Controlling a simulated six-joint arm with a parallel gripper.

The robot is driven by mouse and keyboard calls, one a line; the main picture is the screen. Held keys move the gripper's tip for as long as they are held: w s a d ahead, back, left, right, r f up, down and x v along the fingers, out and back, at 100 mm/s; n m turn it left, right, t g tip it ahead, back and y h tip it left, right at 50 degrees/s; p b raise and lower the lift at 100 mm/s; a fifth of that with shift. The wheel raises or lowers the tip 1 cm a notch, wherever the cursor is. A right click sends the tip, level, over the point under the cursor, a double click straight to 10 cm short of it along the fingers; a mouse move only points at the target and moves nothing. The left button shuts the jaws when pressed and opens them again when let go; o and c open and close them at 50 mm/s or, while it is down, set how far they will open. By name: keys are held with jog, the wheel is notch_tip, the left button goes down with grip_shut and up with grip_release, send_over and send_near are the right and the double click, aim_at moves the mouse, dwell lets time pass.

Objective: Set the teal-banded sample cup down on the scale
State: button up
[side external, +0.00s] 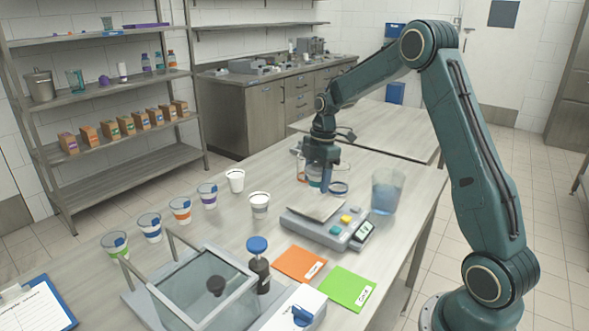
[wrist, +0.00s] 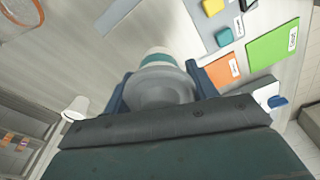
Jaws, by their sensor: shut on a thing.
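The teal-banded sample cup (wrist: 155,61) is white with a teal band and sits between the blue fingers of my gripper (wrist: 162,86) in the wrist view. My gripper (side external: 321,172) is shut on it. In the side view the cup (side external: 314,182) shows small and partly covered by the fingers, behind the scale. The scale (side external: 331,231) is grey with a flat metal pan (side external: 317,207), coloured buttons and a display.
A clear beaker of bluish liquid (side external: 387,192) stands right of the scale. Several banded cups and plain white cups (side external: 236,181) stand left. A blue-capped bottle (side external: 258,264), orange card (side external: 299,263) and green card (side external: 346,288) lie nearer, beside a glass-walled box (side external: 202,287).

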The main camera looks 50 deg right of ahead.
aim_at(316, 191)
jog(key=shift+f, duration=2.15)
jog(key=shift+f, duration=0.1)
jog(key=o, duration=1)
jog(key=r, duration=0.4)
jog(key=d+r, duration=0.1)
jog(key=r, duration=0.7)
jog(key=shift+s+d, duration=0.15)
jog(key=shift+s, duration=0.1)
jog(key=shift+r, duration=0.1)
